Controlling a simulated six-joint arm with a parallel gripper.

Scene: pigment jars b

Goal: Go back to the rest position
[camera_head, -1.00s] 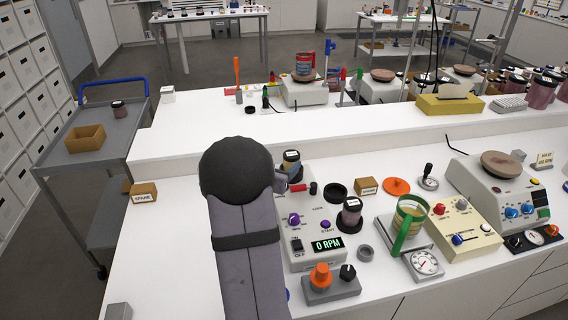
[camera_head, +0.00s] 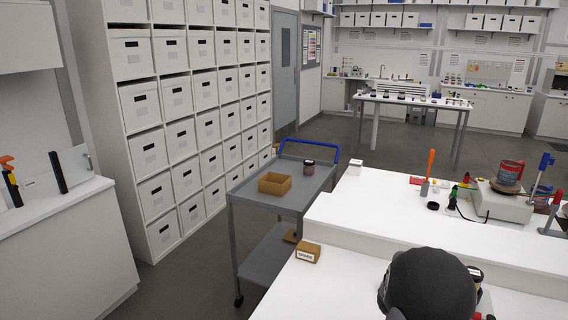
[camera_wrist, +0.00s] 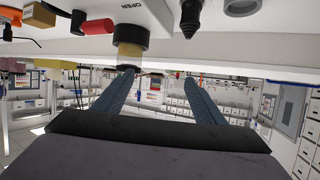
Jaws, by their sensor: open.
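My gripper (camera_wrist: 157,80) shows in the wrist view with its two blue-grey fingers spread apart and nothing between them. A jar with a dark band and a tan end (camera_wrist: 130,45) appears just beyond the left fingertip, apart from the gap between the fingers. Whether the finger touches it I cannot tell. A white device marked OPEN (camera_wrist: 150,12) is beside that jar, with a red knob to its left. In the head view only a dark rounded part of my arm shows at the bottom right, and my gripper is hidden.
A grey cart (camera_head: 264,200) carries a cardboard box (camera_head: 275,183) and a dark-lidded jar (camera_head: 309,167). A small tan labelled box (camera_head: 307,252) sits on the white bench (camera_head: 345,262). A stirrer (camera_head: 500,200) stands on the raised shelf. Floor is clear left of the cart.

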